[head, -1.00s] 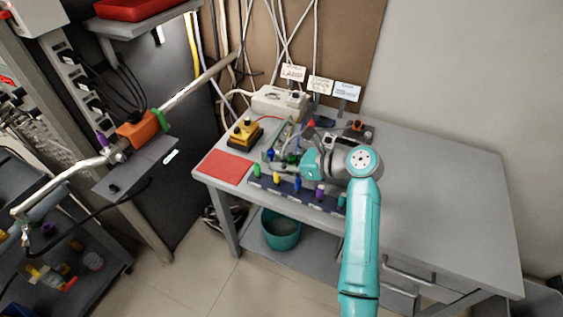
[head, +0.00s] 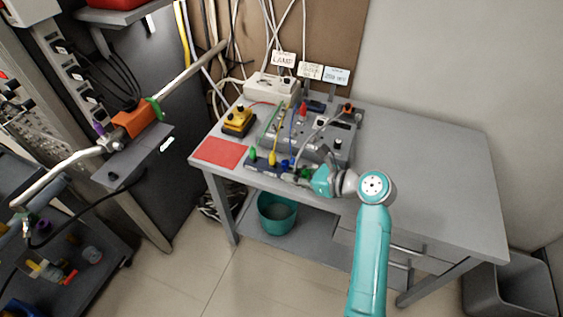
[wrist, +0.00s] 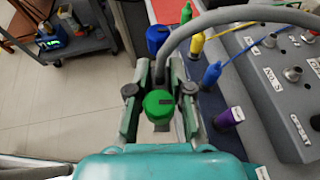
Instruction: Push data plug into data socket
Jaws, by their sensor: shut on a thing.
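My gripper (wrist: 160,105) is shut on a green-capped plug (wrist: 158,103), seen end-on between the two fingers in the wrist view. A thick grey cable (wrist: 215,17) rises beside the plug and arcs off to the right. In the head view my gripper (head: 310,174) is low at the front of the workbench, by the right part of the plug rack. The grey instrument box (wrist: 283,95) with round metal sockets lies to its right in the wrist view; in the head view the box (head: 322,148) stands just behind it. I cannot tell which socket is the data socket.
Several plugs stand near my gripper: blue (wrist: 157,40), yellow (wrist: 197,44), another blue (wrist: 212,76) and purple (wrist: 229,117). A red mat (head: 219,152) and yellow button box (head: 239,121) lie to the left. The workbench's right half (head: 430,170) is clear.

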